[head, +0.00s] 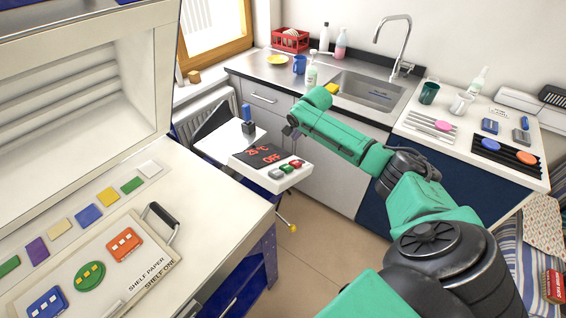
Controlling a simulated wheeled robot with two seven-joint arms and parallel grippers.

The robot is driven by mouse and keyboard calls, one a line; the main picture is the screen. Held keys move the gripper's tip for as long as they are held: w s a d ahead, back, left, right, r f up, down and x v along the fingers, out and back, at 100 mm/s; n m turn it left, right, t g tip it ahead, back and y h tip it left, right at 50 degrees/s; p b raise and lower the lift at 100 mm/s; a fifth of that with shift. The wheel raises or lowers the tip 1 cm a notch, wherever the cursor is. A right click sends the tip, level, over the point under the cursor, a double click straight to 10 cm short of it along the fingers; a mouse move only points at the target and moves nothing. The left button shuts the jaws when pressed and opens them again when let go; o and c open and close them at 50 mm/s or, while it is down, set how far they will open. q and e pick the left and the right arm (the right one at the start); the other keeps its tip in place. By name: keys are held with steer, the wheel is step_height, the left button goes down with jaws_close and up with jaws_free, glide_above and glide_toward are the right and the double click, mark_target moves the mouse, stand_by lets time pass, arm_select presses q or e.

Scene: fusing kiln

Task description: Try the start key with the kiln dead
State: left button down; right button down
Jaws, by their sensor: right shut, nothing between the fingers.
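A white control box (292,183) stands at the middle of the head view. Its dark display (262,156) reads 25°C and OFF in red. A row of small keys (287,169), in green, red and grey, sits on its front; their labels are too small to read. My right gripper (290,132) is above and behind the box, shut and empty, apart from the keys. My right forearm partly hides it. A white kiln-like housing (160,60) with a ridged pale interior is at the upper left. My left gripper is not in view.
A blue-handled part (248,122) stands behind the display. A shelf board (150,262) with several coloured glass pieces lies on the left bench. A sink (365,92) and counter (275,75) are at the back. A right-hand counter (420,120) holds mugs and trays.

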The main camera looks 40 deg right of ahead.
steer(key=b, duration=0.7)
glide_above(286, 164)
steer(key=s+d, duration=0.1)
steer(key=s, duration=0.1)
step_height(286, 164, down, 6)
steer(key=shift+w+f, duration=0.1)
steer(key=shift+f, duration=0.15)
steer(key=shift+a+f+p, duration=0.15)
steer(key=shift+a+p, duration=0.15)
steer(key=shift+p, duration=0.2)
steer(key=shift+a+f, duration=0.25)
steer(key=shift+f, duration=0.45)
steer(key=shift+s+a, duration=0.1)
steer(key=shift+s, duration=0.1)
steer(key=shift+f, duration=0.2)
steer(key=shift+a+f, duration=0.1)
steer(key=shift+f, duration=0.05)
